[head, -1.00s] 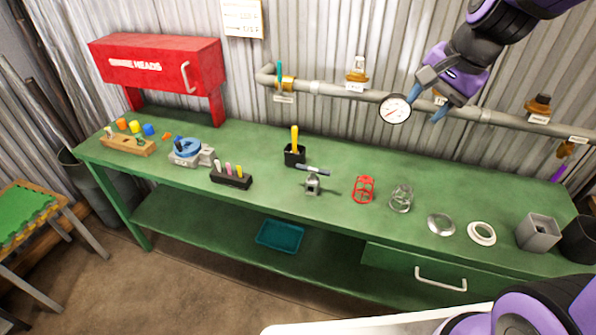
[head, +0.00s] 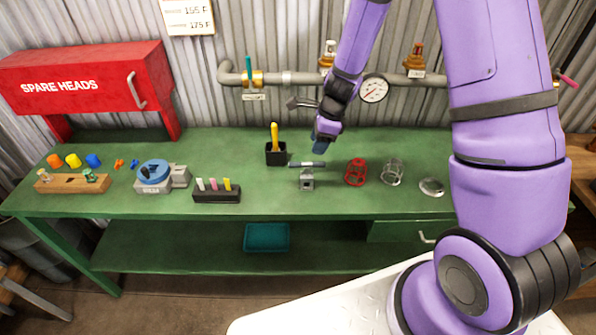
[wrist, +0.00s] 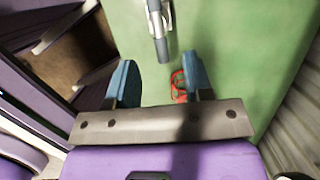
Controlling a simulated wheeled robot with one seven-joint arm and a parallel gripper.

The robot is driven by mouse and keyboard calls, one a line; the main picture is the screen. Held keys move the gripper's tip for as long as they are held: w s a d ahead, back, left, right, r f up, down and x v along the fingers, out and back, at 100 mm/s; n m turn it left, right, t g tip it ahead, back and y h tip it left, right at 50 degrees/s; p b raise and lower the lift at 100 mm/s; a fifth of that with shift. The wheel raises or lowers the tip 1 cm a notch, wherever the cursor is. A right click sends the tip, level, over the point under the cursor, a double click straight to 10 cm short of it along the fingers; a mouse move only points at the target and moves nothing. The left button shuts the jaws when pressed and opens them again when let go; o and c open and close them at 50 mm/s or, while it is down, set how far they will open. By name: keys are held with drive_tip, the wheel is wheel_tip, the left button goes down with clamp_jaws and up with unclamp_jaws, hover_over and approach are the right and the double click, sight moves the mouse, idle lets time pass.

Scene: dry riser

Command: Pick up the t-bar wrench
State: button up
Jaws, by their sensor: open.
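The t-bar wrench (head: 307,164) is a short bar, dark grey with a paler section, lying across the top of a small grey metal block (head: 306,181) on the green bench. In the wrist view the wrench (wrist: 159,35) shows near the top edge, beyond my fingertips and roughly between their lines. My gripper (head: 321,145) is above the bench, just behind and above the wrench in the head view. In the wrist view my gripper (wrist: 160,82) has its two blue fingers apart with nothing held between them. The far finger is mostly hidden in the head view.
A black cup with a yellow-handled tool (head: 275,150) stands left of the wrench. A red wire cage (head: 356,172) and a clear glass jar (head: 392,172) stand right. A pipe with a gauge (head: 374,89) runs along the wall behind. Bench space between the wrench and the cage is free.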

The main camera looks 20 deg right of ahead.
sight(307, 163)
drive_tip(key=x, duration=0.5)
drive_tip(key=shift+a+f, duration=0.1)
drive_tip(key=x, duration=0.4)
drive_tip(key=shift+a, duration=0.35)
drive_tip(key=shift+a+f, duration=0.15)
drive_tip(key=shift+f, duration=0.5)
clamp_jaws()
